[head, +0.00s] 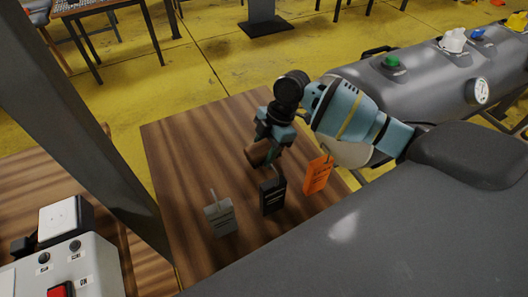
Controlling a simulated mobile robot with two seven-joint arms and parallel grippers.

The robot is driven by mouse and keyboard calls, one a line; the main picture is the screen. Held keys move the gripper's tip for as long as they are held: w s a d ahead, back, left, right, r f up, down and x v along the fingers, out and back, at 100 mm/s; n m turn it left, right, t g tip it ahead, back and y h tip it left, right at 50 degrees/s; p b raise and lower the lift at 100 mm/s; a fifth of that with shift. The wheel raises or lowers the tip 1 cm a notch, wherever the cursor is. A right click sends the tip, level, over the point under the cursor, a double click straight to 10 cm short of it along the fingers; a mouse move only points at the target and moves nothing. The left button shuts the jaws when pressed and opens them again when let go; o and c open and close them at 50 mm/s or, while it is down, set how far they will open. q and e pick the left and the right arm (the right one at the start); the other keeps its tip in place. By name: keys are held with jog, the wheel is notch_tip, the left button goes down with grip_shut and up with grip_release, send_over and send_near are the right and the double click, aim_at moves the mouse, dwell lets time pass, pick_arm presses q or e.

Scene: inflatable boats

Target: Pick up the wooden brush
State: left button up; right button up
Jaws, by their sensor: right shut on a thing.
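The wooden brush (259,154) is a small brown piece at the near end of my right gripper (265,144), over the wooden table in the head view. The gripper is shut on it. The fingers and wrist cover much of the brush, so its full shape is hidden. I cannot tell whether it touches the table top. My right arm reaches in from the right. My left gripper does not show.
The wooden table (185,150) holds a grey-green tag (220,218), a black tag (272,196) and an orange tag (318,175) close to my right gripper. A grey tube with a green cap (391,62) and a gauge (481,91) lies behind. The table's left part is clear.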

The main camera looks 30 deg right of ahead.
aim_at(264, 146)
notch_tip(264, 146, up, 9)
jog(key=shift+r, duration=0.15)
